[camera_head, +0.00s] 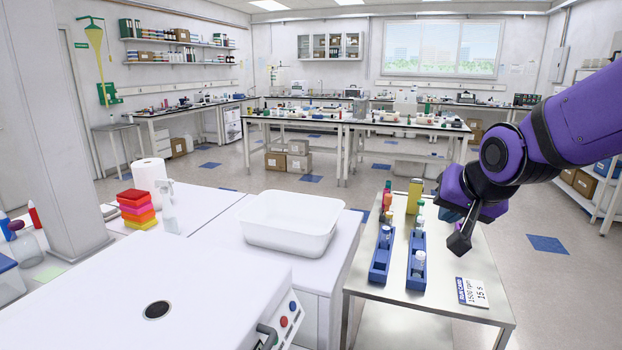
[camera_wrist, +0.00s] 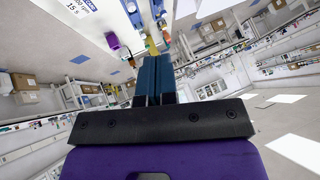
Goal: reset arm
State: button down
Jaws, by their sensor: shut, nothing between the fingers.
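My purple arm reaches in from the right in the head view. My gripper (camera_head: 448,216) hangs over the right part of the small metal table (camera_head: 430,297), apart from the things on it. In the wrist view the two blue fingers of my gripper (camera_wrist: 154,62) lie side by side, shut with nothing between them. Two blue racks (camera_head: 378,272) with vials stand on the table to the left of my gripper. In the wrist view the tabletop and racks appear upside down near the top.
A card (camera_head: 472,292) lies at the table's front right. A white tub (camera_head: 293,222) and a large white machine (camera_head: 160,285) stand to the left. Colored racks (camera_head: 138,210) and a paper roll (camera_head: 149,175) are farther left. Long lab benches (camera_head: 350,124) stand behind, with open floor between.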

jog(key=s+d+r+n+g, duration=0.1)
jog(key=s+d+r+n, duration=0.1)
jog(key=s, duration=0.7)
jog(key=s+d+r+n+g+h, duration=0.1)
jog(key=s+d, duration=0.3)
jog(key=s, duration=0.6)
jog(key=shift+s+d+r+n+g, duration=0.15)
jog(key=shift+s+r+n+g, duration=0.15)
jog(key=shift+r+n+g, duration=0.35)
jog(key=c, duration=1.8)
grip_release()
jog(key=shift+r, duration=0.15)
jog(key=shift+c, duration=0.2)
